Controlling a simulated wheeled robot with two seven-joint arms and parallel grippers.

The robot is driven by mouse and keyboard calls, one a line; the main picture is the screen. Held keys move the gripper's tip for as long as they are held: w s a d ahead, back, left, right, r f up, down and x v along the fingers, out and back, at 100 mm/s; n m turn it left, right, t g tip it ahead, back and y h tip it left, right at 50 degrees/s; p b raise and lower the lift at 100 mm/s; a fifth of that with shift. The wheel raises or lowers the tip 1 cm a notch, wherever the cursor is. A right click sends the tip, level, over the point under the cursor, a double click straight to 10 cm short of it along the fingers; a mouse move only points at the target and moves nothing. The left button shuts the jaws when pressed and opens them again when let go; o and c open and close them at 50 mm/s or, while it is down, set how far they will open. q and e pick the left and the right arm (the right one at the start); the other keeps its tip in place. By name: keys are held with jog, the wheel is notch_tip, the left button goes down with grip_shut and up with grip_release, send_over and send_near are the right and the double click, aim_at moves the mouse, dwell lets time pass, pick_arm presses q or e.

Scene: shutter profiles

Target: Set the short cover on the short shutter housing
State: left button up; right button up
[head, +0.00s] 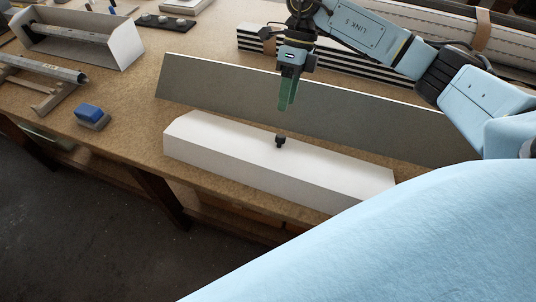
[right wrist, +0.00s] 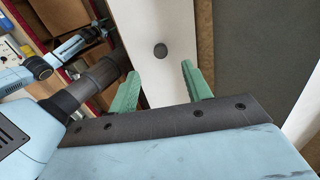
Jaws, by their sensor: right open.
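A long white cover-like piece with sloped faces (head: 235,150) lies near the table's front edge, with a small black knob (head: 280,141) on top. I take it for the short cover; whether anything is under it is hidden. My right gripper (head: 288,105) hangs above the knob, apart from it, its green fingers pointing down. In the right wrist view, its fingers (right wrist: 161,73) are open and empty, and the knob (right wrist: 160,50) shows beyond the gap between them. An open white housing with end plates and a dark bar (head: 125,44) stands at the back left; I cannot tell if it is the short one.
A long grey panel (head: 300,108) stands close behind the white piece. Striped profiles (head: 345,62) lie farther back. A blue block (head: 88,111) sits at the left front edge, near a metal bar on wood supports (head: 45,70). Bare table lies left of the white piece.

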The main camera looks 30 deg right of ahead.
aim_at(281, 135)
jog(key=x, duration=0.4)
jog(key=shift+s+a+f, duration=0.1)
jog(key=shift+a+f, duration=0.15)
jog(key=x, duration=0.2)
jog(key=p+x, duration=0.1)
jog(key=x, duration=0.1)
jog(key=shift+s+d+f, duration=0.1)
jog(key=shift+s+d, duration=0.1)
jog(key=shift+s+a+f, duration=0.15)
jog(key=shift+a+f, duration=0.05)
jog(key=shift+f, duration=0.3)
grip_shut()
